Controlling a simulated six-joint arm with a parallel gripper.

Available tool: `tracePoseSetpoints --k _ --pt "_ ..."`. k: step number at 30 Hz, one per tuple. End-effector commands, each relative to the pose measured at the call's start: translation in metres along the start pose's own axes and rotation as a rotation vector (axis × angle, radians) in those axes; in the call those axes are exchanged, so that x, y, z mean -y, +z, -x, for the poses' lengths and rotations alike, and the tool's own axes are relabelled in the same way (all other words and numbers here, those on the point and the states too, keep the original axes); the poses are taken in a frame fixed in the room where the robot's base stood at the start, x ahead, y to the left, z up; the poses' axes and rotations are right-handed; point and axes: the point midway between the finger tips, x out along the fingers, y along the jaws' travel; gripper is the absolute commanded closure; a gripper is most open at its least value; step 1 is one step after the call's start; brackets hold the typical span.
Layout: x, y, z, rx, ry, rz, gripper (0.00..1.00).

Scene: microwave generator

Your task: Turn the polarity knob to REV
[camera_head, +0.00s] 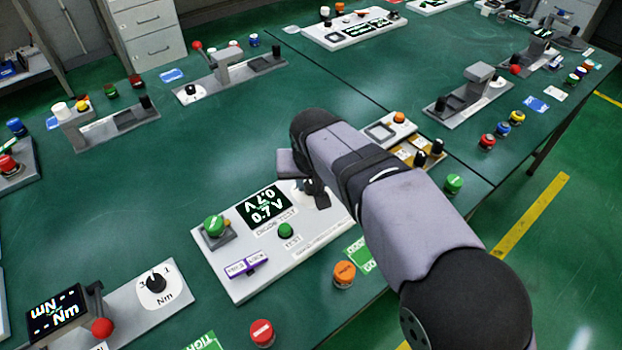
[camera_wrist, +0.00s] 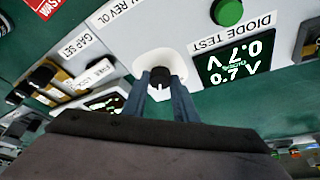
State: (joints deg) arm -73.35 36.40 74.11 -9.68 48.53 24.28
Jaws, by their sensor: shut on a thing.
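The diode test panel (camera_head: 237,280) is a white box with a black display (camera_head: 265,208) reading 0.7 V; the display also shows in the wrist view (camera_wrist: 228,62). A small black knob (camera_wrist: 160,76) sits on a white round dial (camera_wrist: 152,60) beside the display. My gripper (camera_wrist: 161,90) has its two dark fingers on either side of this knob and is shut on it. In the head view my gripper (camera_head: 318,194) is at the panel's far right part, and my arm mostly hides the knob. The dial's position marks cannot be read. A partly cut label ends in "REV OL".
The panel also has a green button (camera_head: 285,230), a green knob (camera_head: 214,225) and a purple switch (camera_head: 246,268). A tan unit with black knobs (camera_head: 420,158) stands right behind my arm. An orange button (camera_head: 344,273) stands in front.

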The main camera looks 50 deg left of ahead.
Motion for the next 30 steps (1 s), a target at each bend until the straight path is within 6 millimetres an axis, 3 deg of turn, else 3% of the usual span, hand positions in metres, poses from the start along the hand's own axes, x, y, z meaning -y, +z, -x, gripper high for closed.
tracePoseSetpoints --k 30 --pt "-0.0076 -0.0041 -0.0007 0.000 -0.343 0.821 0.96"
